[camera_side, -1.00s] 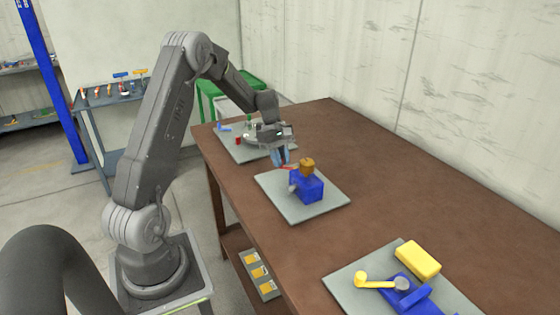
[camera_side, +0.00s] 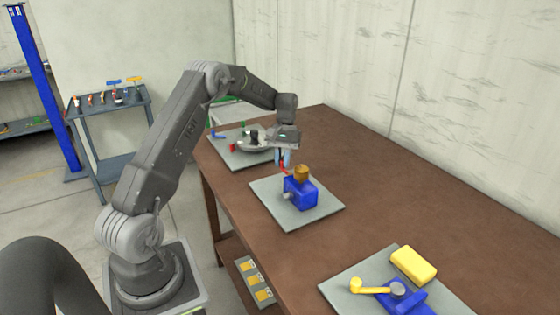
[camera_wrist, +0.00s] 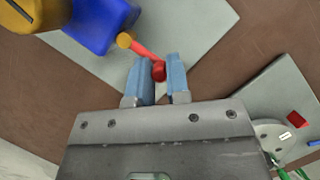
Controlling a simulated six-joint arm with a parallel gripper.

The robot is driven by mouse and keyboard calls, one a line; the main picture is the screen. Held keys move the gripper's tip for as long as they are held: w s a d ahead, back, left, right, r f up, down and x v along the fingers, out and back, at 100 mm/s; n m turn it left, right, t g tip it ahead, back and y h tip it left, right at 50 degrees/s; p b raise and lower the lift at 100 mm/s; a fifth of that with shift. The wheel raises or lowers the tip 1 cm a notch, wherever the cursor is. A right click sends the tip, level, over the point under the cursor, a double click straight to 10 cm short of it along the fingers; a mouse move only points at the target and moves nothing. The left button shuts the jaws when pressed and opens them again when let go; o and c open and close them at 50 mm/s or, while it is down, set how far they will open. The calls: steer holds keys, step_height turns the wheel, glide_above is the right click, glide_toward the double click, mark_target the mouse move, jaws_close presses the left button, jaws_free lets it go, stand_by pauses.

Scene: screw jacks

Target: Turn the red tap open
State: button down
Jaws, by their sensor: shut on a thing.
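The blue jack block (camera_side: 300,193) stands on a grey plate (camera_side: 322,213) in the side view, with an orange cap (camera_side: 301,172) on top. The red tap handle (camera_wrist: 143,49) runs from a small orange hub (camera_wrist: 125,40) beside the blue block (camera_wrist: 95,25) to a round red knob (camera_wrist: 158,71) in the wrist view. My gripper (camera_wrist: 166,72) has its light blue fingers shut on the red knob. In the side view my gripper (camera_side: 283,160) points down behind the block, and only a little of the red handle (camera_side: 284,169) shows under it.
A second grey plate (camera_side: 232,160) with a round grey part stands at the far left of the table. A third plate at the near right holds a yellow crank (camera_side: 372,287) and a yellow block (camera_side: 413,265). The table's right side is clear.

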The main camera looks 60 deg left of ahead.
steer(key=shift+w+m, duration=0.2)
steer(key=shift+m, duration=0.2)
steer(key=c, duration=1.1)
jaws_free()
steer(key=v, duration=1.3)
steer(key=shift+w+r, duration=0.2)
steer(key=shift+r, duration=0.15)
steer(key=shift+d, duration=0.1)
